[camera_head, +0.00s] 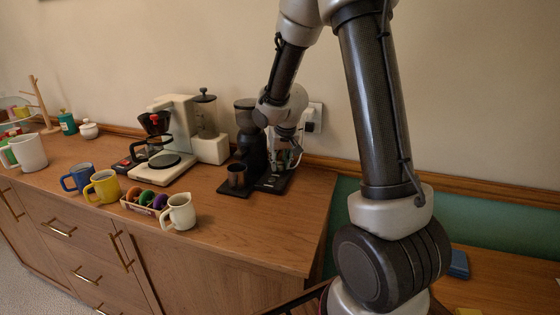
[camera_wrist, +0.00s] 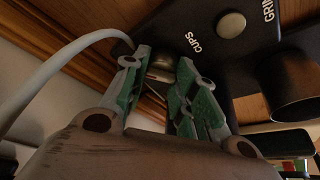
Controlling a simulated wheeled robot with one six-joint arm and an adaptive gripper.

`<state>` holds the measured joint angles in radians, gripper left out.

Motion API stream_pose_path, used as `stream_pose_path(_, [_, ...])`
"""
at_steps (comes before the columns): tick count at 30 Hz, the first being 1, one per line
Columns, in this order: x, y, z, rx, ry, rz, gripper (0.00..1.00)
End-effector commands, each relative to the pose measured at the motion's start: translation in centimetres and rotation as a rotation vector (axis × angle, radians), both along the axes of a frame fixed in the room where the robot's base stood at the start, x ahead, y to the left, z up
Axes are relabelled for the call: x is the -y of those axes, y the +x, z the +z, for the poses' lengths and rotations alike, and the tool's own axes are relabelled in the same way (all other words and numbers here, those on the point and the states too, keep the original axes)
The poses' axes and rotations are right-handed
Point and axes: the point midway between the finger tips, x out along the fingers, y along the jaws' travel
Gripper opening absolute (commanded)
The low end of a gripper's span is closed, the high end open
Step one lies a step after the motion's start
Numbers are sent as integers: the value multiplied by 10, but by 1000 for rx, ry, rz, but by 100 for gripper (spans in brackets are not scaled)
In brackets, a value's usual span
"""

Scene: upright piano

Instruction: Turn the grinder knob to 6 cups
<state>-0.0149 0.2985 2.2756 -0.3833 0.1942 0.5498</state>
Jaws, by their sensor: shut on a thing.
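The black coffee grinder (camera_head: 250,140) stands on the wooden counter against the wall, with a dark cup (camera_head: 236,176) on its base. In the wrist view its black panel (camera_wrist: 205,25) carries the word CUPS and a cut-off word starting GRIN, beside a round metal button (camera_wrist: 231,25). My gripper (camera_wrist: 160,90) is at the right side of the grinder, with its green-padded fingers shut on the grinder knob (camera_wrist: 161,66). Only part of the knob shows between the fingers. Its pointer and the cup numbers cannot be read.
A cream coffee maker (camera_head: 180,125) stands left of the grinder. Mugs, a small white pitcher (camera_head: 180,211) and a tray of coloured discs are nearer the front. A pale cable (camera_wrist: 60,60) runs close to my fingers. A wall outlet (camera_head: 313,117) is behind.

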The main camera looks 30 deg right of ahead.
Motion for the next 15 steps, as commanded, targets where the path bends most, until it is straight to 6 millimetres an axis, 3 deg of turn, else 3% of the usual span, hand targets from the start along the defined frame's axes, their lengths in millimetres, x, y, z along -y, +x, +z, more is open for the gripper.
stream_pose_path(15, [0, 0, 0, -1, 1, -105, 4])
